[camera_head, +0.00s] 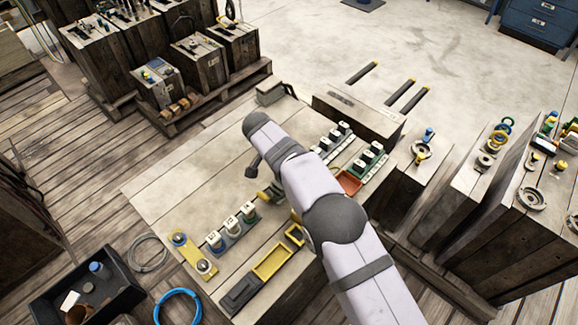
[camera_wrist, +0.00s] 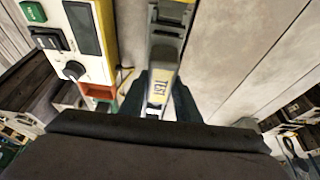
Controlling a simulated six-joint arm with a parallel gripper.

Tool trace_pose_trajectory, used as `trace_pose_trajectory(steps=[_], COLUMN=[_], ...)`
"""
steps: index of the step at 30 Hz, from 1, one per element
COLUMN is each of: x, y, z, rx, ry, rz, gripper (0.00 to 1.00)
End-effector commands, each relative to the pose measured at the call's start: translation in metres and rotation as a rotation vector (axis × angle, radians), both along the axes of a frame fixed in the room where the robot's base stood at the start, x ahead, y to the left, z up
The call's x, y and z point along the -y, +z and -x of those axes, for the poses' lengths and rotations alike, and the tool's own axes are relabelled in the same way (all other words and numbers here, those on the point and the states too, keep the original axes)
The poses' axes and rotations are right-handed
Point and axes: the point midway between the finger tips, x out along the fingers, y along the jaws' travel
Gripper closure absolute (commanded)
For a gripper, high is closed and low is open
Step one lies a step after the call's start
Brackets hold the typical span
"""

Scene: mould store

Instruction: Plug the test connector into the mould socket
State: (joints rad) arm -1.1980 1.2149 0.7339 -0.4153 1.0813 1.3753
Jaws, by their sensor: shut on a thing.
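The test connector (camera_wrist: 157,93) has a pale label reading TEST and shows in the middle of the wrist view. My gripper (camera_wrist: 160,82) is shut on it, with dark fingers on both sides. A grey housing with a yellow strip (camera_wrist: 170,14) lies just beyond the connector at the top edge; I cannot tell whether this is the mould socket or whether they touch. In the head view my gripper (camera_head: 268,194) hangs over the middle of the bench, partly hidden by my arm. The connector cannot be made out there.
The wooden bench (camera_head: 180,185) carries white blocks (camera_head: 231,229) on a rail, a yellow tray (camera_head: 272,262), a red tray (camera_head: 348,182) and a grey box (camera_head: 270,92) at the back. In the wrist view a white panel (camera_wrist: 92,68) with a black knob stands close left. The bench's left side is clear.

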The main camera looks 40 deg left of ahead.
Motion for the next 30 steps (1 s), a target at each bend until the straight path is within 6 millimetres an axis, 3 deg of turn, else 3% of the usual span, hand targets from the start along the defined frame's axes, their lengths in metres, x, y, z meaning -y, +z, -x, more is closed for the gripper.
trace_pose_trajectory(steps=[30], x=[-0.0004], y=[-0.0071], z=[-0.0003], rx=[0.001], ry=[0.0], rz=[-0.002], gripper=[1.0])
